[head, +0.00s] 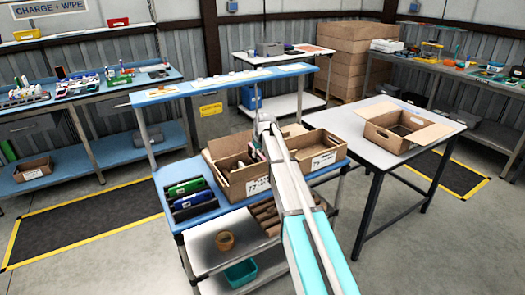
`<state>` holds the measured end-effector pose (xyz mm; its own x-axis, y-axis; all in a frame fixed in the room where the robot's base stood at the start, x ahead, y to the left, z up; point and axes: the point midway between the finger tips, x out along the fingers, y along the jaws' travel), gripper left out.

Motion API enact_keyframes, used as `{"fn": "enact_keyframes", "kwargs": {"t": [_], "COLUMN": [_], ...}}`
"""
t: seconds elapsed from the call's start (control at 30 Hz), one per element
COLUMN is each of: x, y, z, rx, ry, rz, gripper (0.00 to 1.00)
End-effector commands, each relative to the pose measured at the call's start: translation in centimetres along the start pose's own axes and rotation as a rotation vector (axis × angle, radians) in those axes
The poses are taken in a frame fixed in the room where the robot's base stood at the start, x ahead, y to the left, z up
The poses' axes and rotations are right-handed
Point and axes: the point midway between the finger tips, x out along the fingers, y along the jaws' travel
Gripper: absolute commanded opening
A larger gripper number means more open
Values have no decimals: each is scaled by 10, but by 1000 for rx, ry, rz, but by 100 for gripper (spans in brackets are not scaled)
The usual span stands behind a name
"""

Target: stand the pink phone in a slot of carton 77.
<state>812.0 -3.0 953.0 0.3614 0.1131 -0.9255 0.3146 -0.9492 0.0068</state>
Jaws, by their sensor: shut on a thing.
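My gripper (254,150) is at the end of my arm, over this carton's back right part. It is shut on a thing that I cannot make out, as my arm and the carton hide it. I see no pink phone. Dark contents show inside carton 77, but its slots are not clear.
Black racks (188,200) with green and blue items lie left of carton 77. Another open carton (396,132) stands on the grey table at right. A blue raised shelf (222,82) runs behind.

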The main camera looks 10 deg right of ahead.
Motion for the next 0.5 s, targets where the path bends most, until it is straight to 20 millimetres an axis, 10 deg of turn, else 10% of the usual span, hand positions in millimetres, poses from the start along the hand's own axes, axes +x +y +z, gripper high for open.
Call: {"fn": "enact_keyframes", "kwargs": {"t": [0.27, 0.3, 0.5], "x": [6, 6, 6], "y": [-2, -2, -1], "z": [-10, -10, -9], "rx": [8, 8, 9], "ry": [20, 20, 20], "rz": [-7, -7, -7], "gripper": [0, 28, 61]}}
